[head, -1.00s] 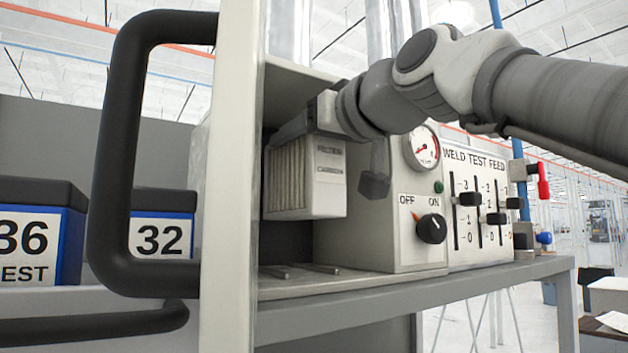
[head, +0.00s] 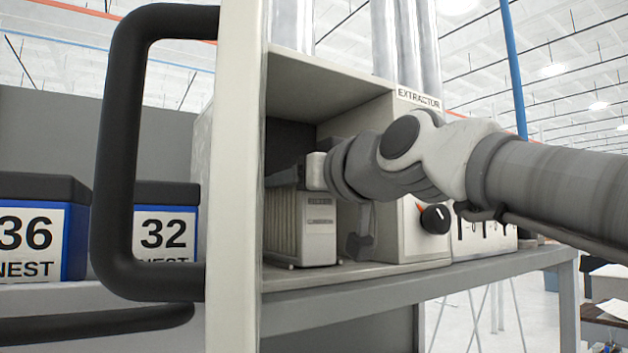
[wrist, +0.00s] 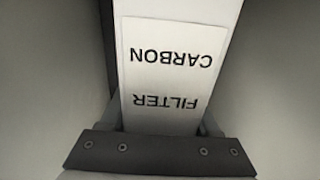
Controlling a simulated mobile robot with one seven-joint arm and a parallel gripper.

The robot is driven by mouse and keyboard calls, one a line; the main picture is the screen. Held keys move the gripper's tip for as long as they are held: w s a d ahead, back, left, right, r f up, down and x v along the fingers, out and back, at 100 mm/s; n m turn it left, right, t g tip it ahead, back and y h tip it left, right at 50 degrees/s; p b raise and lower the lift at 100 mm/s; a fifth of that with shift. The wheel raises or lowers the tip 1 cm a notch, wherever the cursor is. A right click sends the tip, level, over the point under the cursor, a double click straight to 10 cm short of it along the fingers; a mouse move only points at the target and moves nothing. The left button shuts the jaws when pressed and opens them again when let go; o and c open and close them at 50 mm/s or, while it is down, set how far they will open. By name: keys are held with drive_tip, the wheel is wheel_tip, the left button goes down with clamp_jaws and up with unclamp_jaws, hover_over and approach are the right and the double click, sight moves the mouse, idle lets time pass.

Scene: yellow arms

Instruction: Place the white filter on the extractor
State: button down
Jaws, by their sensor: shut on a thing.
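The white filter (head: 319,232), a box with a pleated side and a label, is upright inside the open bay of the extractor (head: 340,84). Its bottom is at the bay floor, and I cannot tell whether it bears on the rails there. My gripper (head: 302,176) reaches in from the right and is shut on the filter's upper part. In the wrist view the filter (wrist: 172,75) fills the middle, with its "CARBON FILTER" label upside down. The gripper's fingertips are mostly hidden by the filter and the bay's edge.
A pale upright panel (head: 236,150) with a big black handle (head: 120,150) stands in front at the left. A control panel with an ON/OFF knob (head: 435,219) is right of the bay, close under my arm. Bins (head: 165,235) labelled 32 and 36 stand at the left.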

drive_tip(key=shift+f+b, duration=0.25)
drive_tip(key=shift+b, duration=0.05)
drive_tip(key=shift+c, duration=0.6)
unclamp_jaws()
drive_tip(key=shift+r, duration=0.1)
drive_tip(key=shift+r, duration=0.1)
drive_tip(key=shift+r+p, duration=0.2)
drive_tip(key=shift+p, duration=0.25)
drive_tip(key=b+v, duration=0.4)
drive_tip(key=v, duration=0.8)
drive_tip(key=shift+f, duration=0.15)
drive_tip(key=shift+s+d, duration=0.1)
